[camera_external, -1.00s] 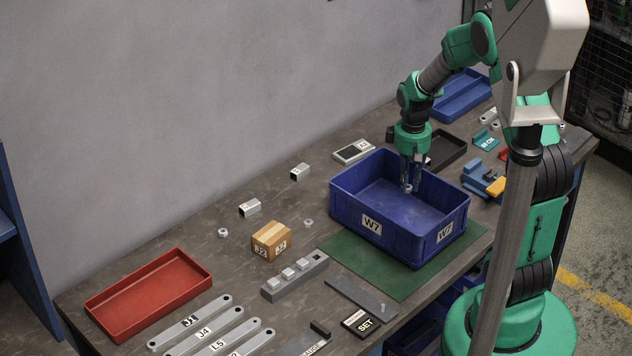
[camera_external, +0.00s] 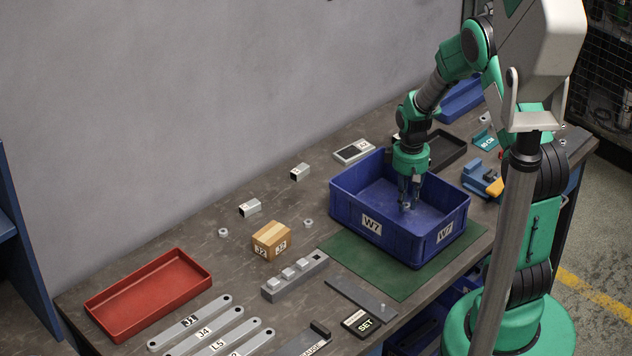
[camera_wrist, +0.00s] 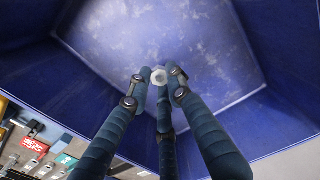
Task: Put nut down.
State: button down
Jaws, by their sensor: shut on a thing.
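My gripper (camera_external: 408,200) reaches down inside the blue bin marked W7 (camera_external: 345,205). Its fingers are shut on a small pale nut (camera_wrist: 159,77), which shows between the fingertips in the wrist view. In the external view the nut (camera_external: 407,206) is small and partly hidden by the fingers. The bin floor (camera_wrist: 200,35) looks empty around it. I cannot tell whether the nut touches the floor.
The bin walls stand close around my gripper. The bin rests on a green mat (camera_external: 400,285). Two loose nuts (camera_external: 308,223) (camera_external: 223,232), a cardboard box (camera_external: 271,241) and a red tray (camera_external: 125,322) lie to the left. A black tray (camera_external: 447,150) is behind the bin.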

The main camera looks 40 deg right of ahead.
aim_at(404, 217)
jog(key=shift+f, duration=1.65)
jog(key=shift+f+b, duration=0.15)
jog(key=shift+b, duration=0.2)
jog(key=c, duration=1.6)
grip_release()
notch_tip(404, 217, up, 12)
jog(key=shift+s+r+p, duration=0.1)
jog(key=shift+r+p, duration=0.05)
jog(key=shift+p, duration=1)
jog(key=shift+a+r, duration=0.1)
